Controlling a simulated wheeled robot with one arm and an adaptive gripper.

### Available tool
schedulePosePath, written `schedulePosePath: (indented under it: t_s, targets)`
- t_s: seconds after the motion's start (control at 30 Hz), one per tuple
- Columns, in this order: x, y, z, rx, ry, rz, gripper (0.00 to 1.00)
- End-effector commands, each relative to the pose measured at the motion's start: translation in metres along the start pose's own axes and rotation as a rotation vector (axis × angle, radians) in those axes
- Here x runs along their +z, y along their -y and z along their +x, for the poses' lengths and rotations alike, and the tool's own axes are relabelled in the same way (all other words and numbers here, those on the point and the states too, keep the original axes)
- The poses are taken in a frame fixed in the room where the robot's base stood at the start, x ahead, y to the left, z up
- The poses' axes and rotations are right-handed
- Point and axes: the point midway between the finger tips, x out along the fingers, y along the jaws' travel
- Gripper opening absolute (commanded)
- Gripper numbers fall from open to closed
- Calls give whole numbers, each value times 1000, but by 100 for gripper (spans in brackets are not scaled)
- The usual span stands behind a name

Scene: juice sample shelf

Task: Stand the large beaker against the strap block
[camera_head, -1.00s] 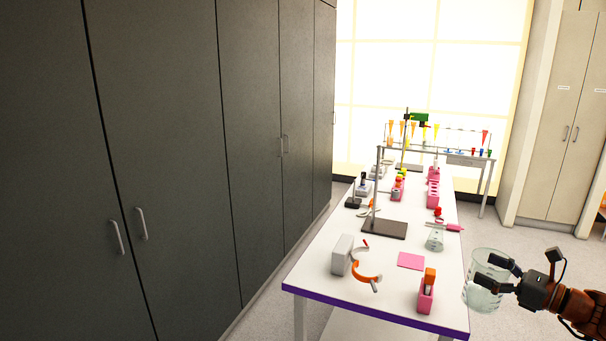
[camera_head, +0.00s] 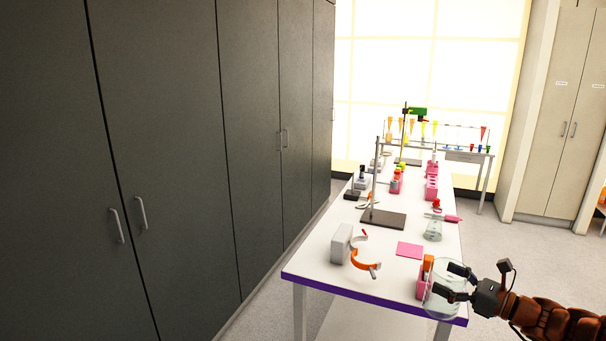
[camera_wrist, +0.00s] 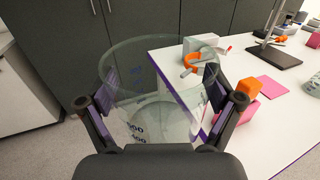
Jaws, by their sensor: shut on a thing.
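The large clear beaker (camera_head: 440,298) is held upright in my gripper (camera_head: 458,283), at the near right corner of the table in the head view. In the wrist view the beaker (camera_wrist: 155,95) sits between the two fingers of my gripper (camera_wrist: 160,108), its wide rim up and dark volume marks on its side. The strap block, a grey block (camera_head: 341,243) with an orange strap (camera_head: 364,262) in front of it, stands at the table's near left. In the wrist view the grey block (camera_wrist: 200,43) is beyond the beaker, apart from it.
A pink holder with an orange top (camera_head: 427,263) is close behind the beaker. A pink square (camera_head: 410,250) lies flat right of the strap block. A stand with a dark base (camera_head: 383,219) and a conical flask (camera_head: 433,231) are farther back. The white tabletop (camera_head: 330,275) has bare room near its front edge.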

Motion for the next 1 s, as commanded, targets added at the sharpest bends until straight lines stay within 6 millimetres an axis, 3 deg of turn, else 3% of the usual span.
schedulePosePath:
  t_s: [0.03, 0.3, 0.5, 0.67, 1.0]
  targets:
    - [-17, -7, 12, 15, 3, 4, 42]
    - [-101, -57, 81, 88, 0, 9, 42]
    - [-140, -92, 116, 132, -8, 8, 42]
    - [-152, -103, 126, 145, -14, 5, 42]
    - [-152, -104, 126, 147, -13, 5, 42]
